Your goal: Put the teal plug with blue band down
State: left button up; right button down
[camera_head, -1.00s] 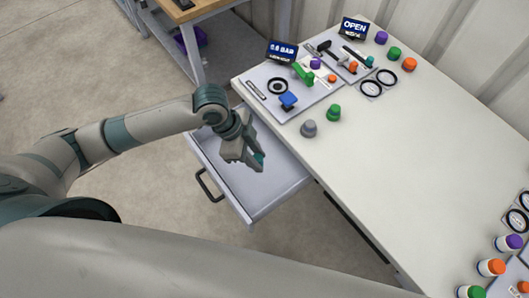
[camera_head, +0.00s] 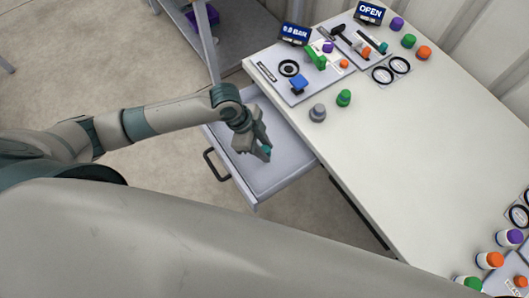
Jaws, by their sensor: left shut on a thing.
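The teal plug (camera_head: 267,150) shows as a small teal piece between the fingertips of my left gripper (camera_head: 261,153). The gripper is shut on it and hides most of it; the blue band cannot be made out. My left gripper points down over the open drawer (camera_head: 285,172), whose grey floor looks empty. I cannot tell whether the plug touches the drawer floor. My right gripper is not in view.
The white table (camera_head: 400,155) has a bare middle. A grey plug (camera_head: 317,113) and a green plug (camera_head: 344,98) stand near its left edge. A panel (camera_head: 270,72) with a blue knob, a green handle and a display sits behind. Capped bottles (camera_head: 489,261) stand at lower right.

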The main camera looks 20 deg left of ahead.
pick_arm(q)
jog(key=shift+f+p, duration=0.3)
jog(key=shift+f, duration=1.55)
jog(key=shift+f, duration=0.15)
jog(key=o, duration=1.1)
jog(key=shift+c, duration=0.2)
jog(key=shift+r, duration=0.2)
jog(key=b+v, duration=0.1)
jog(key=v, duration=1.1)
